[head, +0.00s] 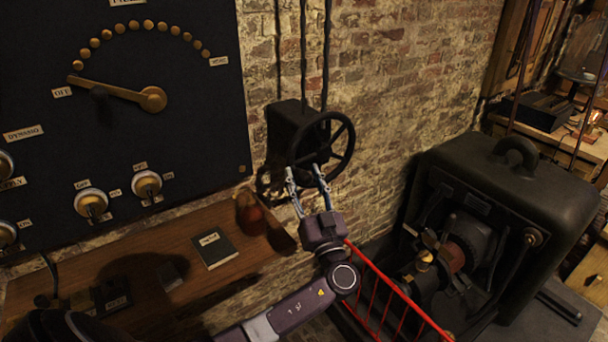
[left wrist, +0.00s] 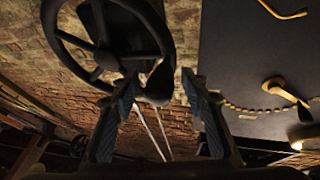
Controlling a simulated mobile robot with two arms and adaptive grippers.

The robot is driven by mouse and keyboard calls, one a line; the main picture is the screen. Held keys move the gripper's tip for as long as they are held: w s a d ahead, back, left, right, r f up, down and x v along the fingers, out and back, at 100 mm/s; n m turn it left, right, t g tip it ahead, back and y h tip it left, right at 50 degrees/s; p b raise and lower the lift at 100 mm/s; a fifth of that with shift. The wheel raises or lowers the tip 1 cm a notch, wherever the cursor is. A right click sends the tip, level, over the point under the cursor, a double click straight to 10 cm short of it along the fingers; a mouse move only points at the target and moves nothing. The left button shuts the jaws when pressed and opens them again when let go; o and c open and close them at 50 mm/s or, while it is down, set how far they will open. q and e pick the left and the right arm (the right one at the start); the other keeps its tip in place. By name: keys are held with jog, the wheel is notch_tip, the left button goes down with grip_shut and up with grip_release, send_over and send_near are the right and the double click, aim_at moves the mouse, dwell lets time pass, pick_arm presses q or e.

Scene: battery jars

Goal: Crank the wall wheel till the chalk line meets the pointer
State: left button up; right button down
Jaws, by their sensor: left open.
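The dark spoked wall wheel (head: 350,142) sits on a black box (head: 283,125) fixed to the brick wall, right of the panel. It also shows at the upper left in the left wrist view (left wrist: 165,42). My left gripper (head: 304,169) is open at the wheel's lower edge, with its fingers pointing up toward the rim. In the left wrist view, a dark rounded knob or handle (left wrist: 158,88) at the rim appears between the two fingers. I cannot tell whether they touch it. I cannot make out a chalk line or a pointer.
A black panel (head: 120,110) with a brass lever fills the left. Below it, a wooden shelf (head: 130,258) holds a dark book (head: 213,248) and a reddish round object (head: 250,215). A red railing (head: 395,290) and a big dark machine (head: 500,215) stand at the right.

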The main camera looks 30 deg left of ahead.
aim_at(309, 132)
pick_arm(q)
grip_shut()
jog(key=shift+r, duration=0.1)
dwell(0.4)
jog(key=shift+r+m+t+h+p, duration=0.4)
jog(key=shift+r+m+h+p, duration=0.25)
jog(key=shift+r+m, duration=0.55)
jog(key=r+m+h+p, duration=0.1)
jog(key=m, duration=0.1)
jog(key=r+m+h+p, duration=0.1)
jog(key=r+m, duration=0.1)
jog(key=shift+w+d+p, duration=0.15)
jog(key=shift+w+p, duration=0.15)
jog(key=shift+w, duration=0.05)
jog(key=shift+w+d+r+m+h+p, duration=0.1)
jog(key=shift+w+r+m+h+p, duration=0.15)
jog(key=shift+r+m+p, duration=0.25)
jog(key=shift+w+d+r+m+h+p, duration=0.1)
jog(key=shift+w+r+m+h+p, duration=0.15)
jog(key=shift+m+p, duration=0.45)
jog(key=shift+w+d+r+m+h+p, duration=0.1)
jog(key=shift+w+r+m+h+p, duration=0.25)
jog(key=shift+m+p, duration=0.4)
jog(key=shift+s, duration=0.1)
